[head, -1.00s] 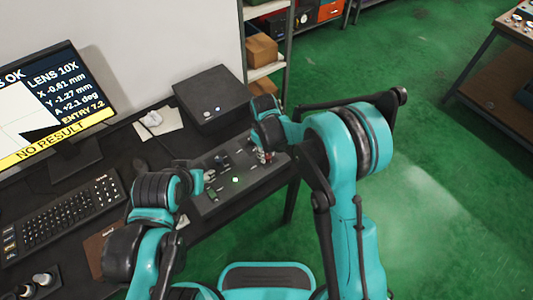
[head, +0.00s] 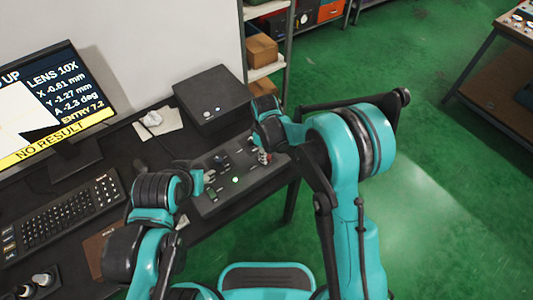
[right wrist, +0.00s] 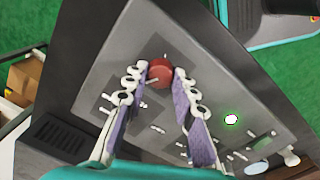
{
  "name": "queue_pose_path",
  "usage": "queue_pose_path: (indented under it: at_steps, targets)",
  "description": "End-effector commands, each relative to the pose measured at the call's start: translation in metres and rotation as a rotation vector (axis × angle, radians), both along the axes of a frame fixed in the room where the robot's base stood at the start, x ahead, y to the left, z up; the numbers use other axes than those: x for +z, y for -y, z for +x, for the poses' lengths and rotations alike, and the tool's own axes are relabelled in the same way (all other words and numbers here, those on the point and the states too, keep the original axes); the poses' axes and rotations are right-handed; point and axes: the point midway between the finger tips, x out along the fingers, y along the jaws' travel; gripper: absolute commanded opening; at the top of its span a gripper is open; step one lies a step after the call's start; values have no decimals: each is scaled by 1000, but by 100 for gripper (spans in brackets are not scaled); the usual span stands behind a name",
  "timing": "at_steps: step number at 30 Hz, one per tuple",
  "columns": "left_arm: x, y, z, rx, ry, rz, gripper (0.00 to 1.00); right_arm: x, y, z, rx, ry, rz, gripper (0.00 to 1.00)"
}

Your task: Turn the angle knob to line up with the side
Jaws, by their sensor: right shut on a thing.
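The red angle knob (right wrist: 160,73) stands on the grey control panel (right wrist: 105,75), seen in the right wrist view. My right gripper (right wrist: 161,80) is shut on it, with one finger on each side. In the head view the right gripper (head: 263,154) is at the panel's far right end and mostly hides the knob. The monitor (head: 45,100) shows a light and dark picture, "LENS 10X", "A -2.3 deg" and a yellow "NO RESULT" bar. My left gripper (head: 207,178) is low over the panel's left part; its fingers are too small to read.
A black box (head: 212,95) stands behind the panel. A keyboard (head: 62,215) lies on the dark desk to the left, below the monitor. A green light (right wrist: 231,119) glows on the panel. A shelf with cartons (head: 262,50) is at the back.

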Motion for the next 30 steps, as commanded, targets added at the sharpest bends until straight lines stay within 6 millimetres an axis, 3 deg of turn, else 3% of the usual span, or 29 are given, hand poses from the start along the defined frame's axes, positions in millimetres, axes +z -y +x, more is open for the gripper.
queue_pose_path:
  at_steps: [2,3,5,17,30]
  targets:
    - [0,0,0,0,0,0,44,0,0,0,0,0,1,0]
    - [0,0,0,0,0,0,44,0,0,0,0,0,1,34]
    - [0,0,0,0,0,0,44,0,0,0,0,0,1,47]
    - [0,0,0,0,0,0,44,8,0,0,-1,0,0,47]
    - [0,0,0,0,0,0,44,95,-2,-4,0,0,0,47]
